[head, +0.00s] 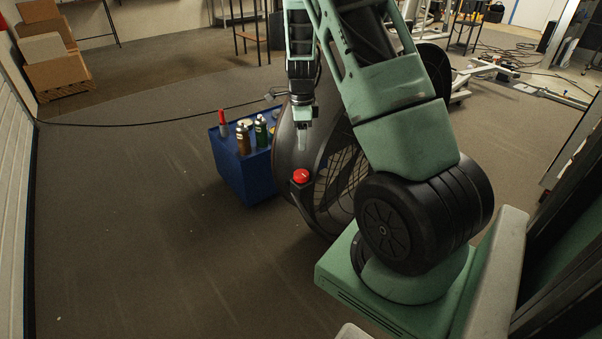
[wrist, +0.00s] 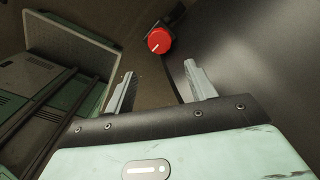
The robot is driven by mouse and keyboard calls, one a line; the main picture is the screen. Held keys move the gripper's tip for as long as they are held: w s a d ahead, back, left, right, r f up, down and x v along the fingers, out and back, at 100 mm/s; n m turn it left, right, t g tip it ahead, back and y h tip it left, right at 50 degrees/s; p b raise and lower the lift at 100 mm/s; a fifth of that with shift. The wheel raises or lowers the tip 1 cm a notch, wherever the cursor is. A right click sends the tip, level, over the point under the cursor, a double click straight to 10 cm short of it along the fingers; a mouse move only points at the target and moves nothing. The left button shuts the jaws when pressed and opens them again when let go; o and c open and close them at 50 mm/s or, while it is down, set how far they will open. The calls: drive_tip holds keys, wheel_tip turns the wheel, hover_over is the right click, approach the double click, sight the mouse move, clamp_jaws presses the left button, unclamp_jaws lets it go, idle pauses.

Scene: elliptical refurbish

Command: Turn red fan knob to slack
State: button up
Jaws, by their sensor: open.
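The red fan knob (head: 300,176) sits on a small dark box at the rim of a large black drum fan (head: 345,180), which stands on the floor behind my arm. In the wrist view the red knob (wrist: 159,40) is at the upper middle, with a pale pointer line running to its lower left. My gripper (head: 302,145) points down just above the knob in the head view. In the wrist view my gripper (wrist: 158,85) has its two fingers spread apart with nothing between them. The knob lies beyond the fingertips and is not touched. Part of the fan is hidden by my arm.
A blue box (head: 243,172) with spray cans (head: 261,131) and a red-capped tube (head: 223,124) on top stands left of the fan. A black cable (head: 150,124) runs across the floor. Cardboard boxes (head: 50,55) are stacked at the far left. The front-left floor is clear.

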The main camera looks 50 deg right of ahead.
sight(301, 173)
wheel_tip(301, 173, down, 13)
drive_tip(key=shift+f+b, duration=0.1)
drive_tip(key=shift+b, duration=0.7)
drive_tip(key=c, duration=0.7)
